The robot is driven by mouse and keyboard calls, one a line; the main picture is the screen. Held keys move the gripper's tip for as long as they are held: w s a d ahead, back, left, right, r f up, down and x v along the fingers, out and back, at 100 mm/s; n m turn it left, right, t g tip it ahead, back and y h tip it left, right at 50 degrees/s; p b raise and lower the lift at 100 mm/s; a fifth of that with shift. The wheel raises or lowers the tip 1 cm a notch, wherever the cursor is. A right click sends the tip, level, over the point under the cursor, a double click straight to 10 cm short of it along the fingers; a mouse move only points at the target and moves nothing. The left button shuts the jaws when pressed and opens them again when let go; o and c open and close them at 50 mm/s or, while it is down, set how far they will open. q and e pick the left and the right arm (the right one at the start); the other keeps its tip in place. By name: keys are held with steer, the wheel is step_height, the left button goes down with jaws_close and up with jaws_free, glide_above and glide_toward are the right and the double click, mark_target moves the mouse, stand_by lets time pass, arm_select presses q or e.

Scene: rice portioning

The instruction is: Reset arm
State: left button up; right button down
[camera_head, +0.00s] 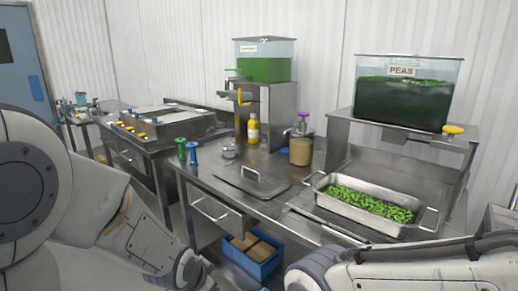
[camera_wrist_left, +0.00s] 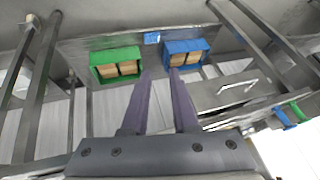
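In the left wrist view my left gripper (camera_wrist_left: 160,70) shows two purple-grey fingers with a clear gap between them and nothing held. It points toward the space under the counter, with the crates beyond its fingertips. In the head view my left arm (camera_head: 140,228) comes in from the left and bends down out of frame, so its gripper is hidden there. My right arm (camera_head: 400,275) lies across the lower right, below the counter's front edge. My right gripper is not visible in either view.
A steel counter (camera_head: 215,192) carries a metal pan of peas (camera_head: 318,198), a lid (camera_head: 250,178), bottles and a jug. A peas dispenser (camera_head: 410,95) stands at the right. A blue crate (camera_head: 252,262) and a green crate (camera_wrist_left: 96,58) sit on the low shelf.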

arm_select(q)
steer(key=s+a+n+g+y, duration=0.1)
steer(key=s+a+n+g, duration=0.2)
steer(key=s+a+n, duration=0.45)
steer(key=s+d+r+m+g+p, duration=0.3)
steer(key=s+d+r+m+p, duration=0.4)
steer(key=s+d+r, duration=0.7)
steer(key=shift+s+d+r+h+p, duration=0.2)
steer(key=shift+r+h+p, duration=0.25)
steer(key=shift+p, duration=0.8)
